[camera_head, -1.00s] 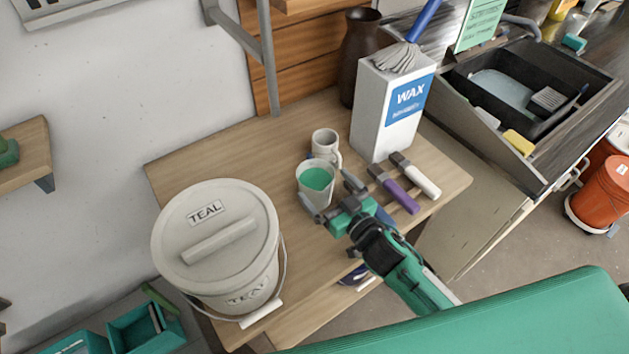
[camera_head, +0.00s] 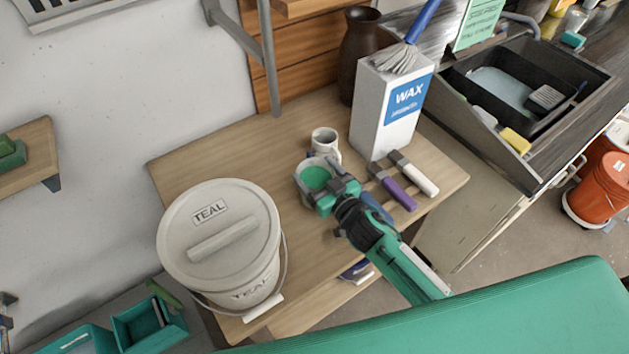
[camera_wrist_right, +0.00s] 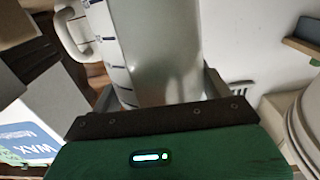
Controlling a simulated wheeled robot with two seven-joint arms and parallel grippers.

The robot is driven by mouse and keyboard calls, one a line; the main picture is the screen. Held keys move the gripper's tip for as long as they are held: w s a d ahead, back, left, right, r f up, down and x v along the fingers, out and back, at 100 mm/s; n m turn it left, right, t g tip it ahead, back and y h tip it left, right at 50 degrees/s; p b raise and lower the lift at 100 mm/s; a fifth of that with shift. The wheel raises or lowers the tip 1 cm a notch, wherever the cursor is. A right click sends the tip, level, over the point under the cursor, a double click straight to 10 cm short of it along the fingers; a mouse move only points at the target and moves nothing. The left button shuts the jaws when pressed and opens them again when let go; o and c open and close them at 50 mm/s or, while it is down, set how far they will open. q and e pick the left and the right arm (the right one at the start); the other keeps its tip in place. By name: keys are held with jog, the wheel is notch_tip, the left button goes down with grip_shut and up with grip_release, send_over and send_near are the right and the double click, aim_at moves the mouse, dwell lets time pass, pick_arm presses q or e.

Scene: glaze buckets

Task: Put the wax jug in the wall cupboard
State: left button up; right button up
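A tall white box-shaped container labelled WAX (camera_head: 373,115) stands upright at the table's back right; its label also shows in the right wrist view (camera_wrist_right: 30,142). No other thing is marked as wax. My right gripper (camera_head: 327,180) is left of and in front of it, apart from it. Its fingers are spread around a pale cup of green liquid (camera_head: 316,176); whether they touch the cup I cannot tell. My left gripper is not identifiable. No wall cupboard is clearly seen.
A lidded TEAL bucket (camera_head: 222,243) fills the table's left front. Purple-handled (camera_head: 399,192) and white-handled (camera_head: 416,176) tools lie at right. A brown vase (camera_head: 359,55) and grey post (camera_head: 268,65) stand behind. The table's (camera_head: 240,150) back left is bare.

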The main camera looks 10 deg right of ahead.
jog(key=c, duration=0.6)
jog(key=shift+r, duration=0.2)
notch_tip(320, 180, up, 20)
jog(key=shift+f+b, duration=0.25)
jog(key=shift+b, duration=0.45)
dwell(0.4)
